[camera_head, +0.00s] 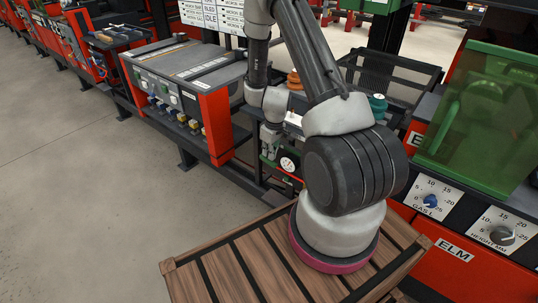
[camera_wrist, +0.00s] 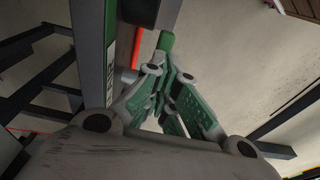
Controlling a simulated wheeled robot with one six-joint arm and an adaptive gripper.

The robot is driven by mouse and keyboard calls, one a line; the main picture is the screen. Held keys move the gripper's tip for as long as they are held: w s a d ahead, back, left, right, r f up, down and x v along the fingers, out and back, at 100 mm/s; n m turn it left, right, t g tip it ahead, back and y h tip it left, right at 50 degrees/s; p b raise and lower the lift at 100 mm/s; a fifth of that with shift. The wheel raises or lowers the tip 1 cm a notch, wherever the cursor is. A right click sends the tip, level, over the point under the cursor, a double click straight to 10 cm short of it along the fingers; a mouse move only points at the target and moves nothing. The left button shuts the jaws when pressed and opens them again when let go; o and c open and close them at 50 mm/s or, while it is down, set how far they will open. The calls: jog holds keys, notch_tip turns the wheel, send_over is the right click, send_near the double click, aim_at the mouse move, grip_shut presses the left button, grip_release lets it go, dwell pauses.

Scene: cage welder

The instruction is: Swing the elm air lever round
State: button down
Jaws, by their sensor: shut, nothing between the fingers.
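My gripper (camera_head: 270,143) reaches down beside a small panel with a round white gauge (camera_head: 287,164), between the benches. In the wrist view my gripper (camera_wrist: 172,72) is shut and empty, its green-padded fingers drawn together. A short green bar end (camera_wrist: 166,40), which looks like the elm air lever, shows just beyond the fingertips. I cannot tell whether the fingers touch it.
An orange-red bench with a grey top (camera_head: 190,65) stands left of my gripper. The ELM cabinet (camera_head: 455,250), with gas and height dials and a green screen (camera_head: 485,105), stands at the right. A dark mesh tray (camera_head: 390,75) lies behind my arm. Open floor is at left.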

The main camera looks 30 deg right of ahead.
jog(key=shift+w+f, duration=0.1)
jog(key=shift+f, duration=0.5)
jog(key=shift+s+d+f, duration=0.15)
jog(key=shift+s+f, duration=0.25)
jog(key=shift+f, duration=0.1)
dwell(0.8)
jog(key=shift+s+f, duration=0.2)
jog(key=shift+f, duration=0.35)
dwell(0.5)
